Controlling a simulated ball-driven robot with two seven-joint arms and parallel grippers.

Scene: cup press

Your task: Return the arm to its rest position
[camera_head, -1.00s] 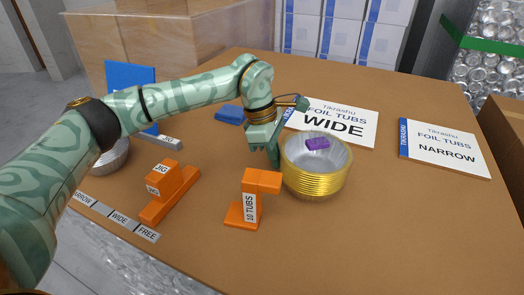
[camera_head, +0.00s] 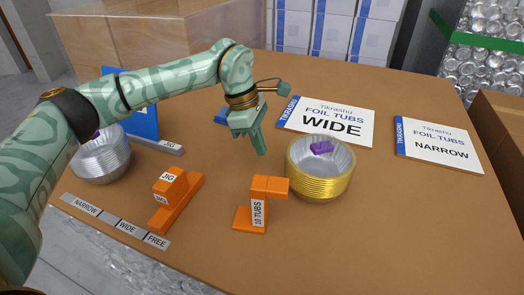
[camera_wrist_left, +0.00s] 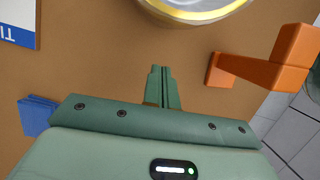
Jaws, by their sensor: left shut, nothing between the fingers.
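My left arm comes in from the left of the head view. Its green gripper (camera_head: 262,150) is shut and empty, held above the brown table (camera_head: 350,240). The gripper is left of the gold-banded stack of foil tubs (camera_head: 319,180) and apart from it. A purple piece (camera_head: 321,147) lies inside that stack. In the left wrist view the closed fingers (camera_wrist_left: 160,75) point toward the stack's gold rim (camera_wrist_left: 195,18), with bare table under them. My right gripper is not in view.
An orange "10 TUBS" block (camera_head: 258,212) stands in front of the gripper, and an orange jig (camera_head: 172,200) is further left. A silver tub stack (camera_head: 100,162) is at the left, close to my arm. "WIDE" (camera_head: 330,118) and "NARROW" (camera_head: 440,145) cards lie behind.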

